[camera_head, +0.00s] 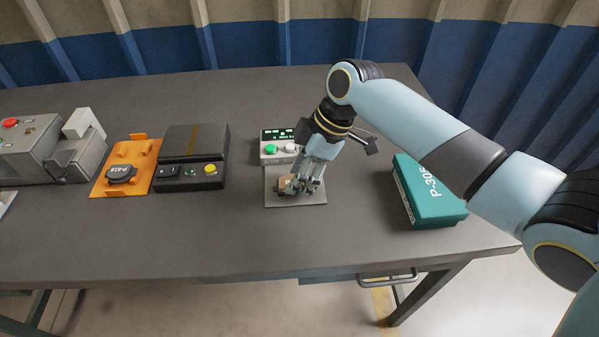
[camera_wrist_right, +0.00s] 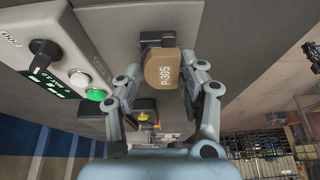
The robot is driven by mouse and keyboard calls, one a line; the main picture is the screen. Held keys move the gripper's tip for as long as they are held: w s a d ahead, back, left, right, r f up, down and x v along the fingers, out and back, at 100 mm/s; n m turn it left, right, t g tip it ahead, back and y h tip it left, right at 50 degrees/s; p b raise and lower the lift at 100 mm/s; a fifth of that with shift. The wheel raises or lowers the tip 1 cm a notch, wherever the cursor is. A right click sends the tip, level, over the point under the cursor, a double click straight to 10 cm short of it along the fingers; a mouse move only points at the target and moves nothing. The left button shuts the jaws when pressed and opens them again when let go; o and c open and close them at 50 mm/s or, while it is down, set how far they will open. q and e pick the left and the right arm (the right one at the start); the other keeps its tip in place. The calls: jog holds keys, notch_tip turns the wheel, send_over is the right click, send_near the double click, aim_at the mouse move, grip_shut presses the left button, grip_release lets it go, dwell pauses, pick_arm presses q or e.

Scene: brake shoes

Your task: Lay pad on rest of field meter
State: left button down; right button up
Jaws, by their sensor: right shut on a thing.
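The pad (camera_wrist_right: 163,72) is a tan-brown block marked P-305. It sits between the fingertips of my right gripper (camera_wrist_right: 160,84), which is shut on it. In the head view this gripper (camera_head: 300,183) points down over the grey plate (camera_head: 310,199) of the field meter. The meter's box (camera_head: 270,150) has a dark display with green digits, a green button and a white one; a black knob (camera_wrist_right: 43,58) shows in the wrist view. A small black block (camera_wrist_right: 152,38) on the plate adjoins the pad; whether they touch is unclear. My left gripper is out of view.
A teal box (camera_head: 430,192) marked P-305 lies right of the meter. To the left are a black device (camera_head: 192,150) with a yellow button, an orange fixture (camera_head: 138,153) with a black disc, and a grey machine (camera_head: 35,150). The table front (camera_head: 240,240) is clear.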

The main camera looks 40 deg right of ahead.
jog(key=o, duration=1.3)
jog(key=v, duration=1.2)
jog(key=shift+s+a+r, duration=0.1)
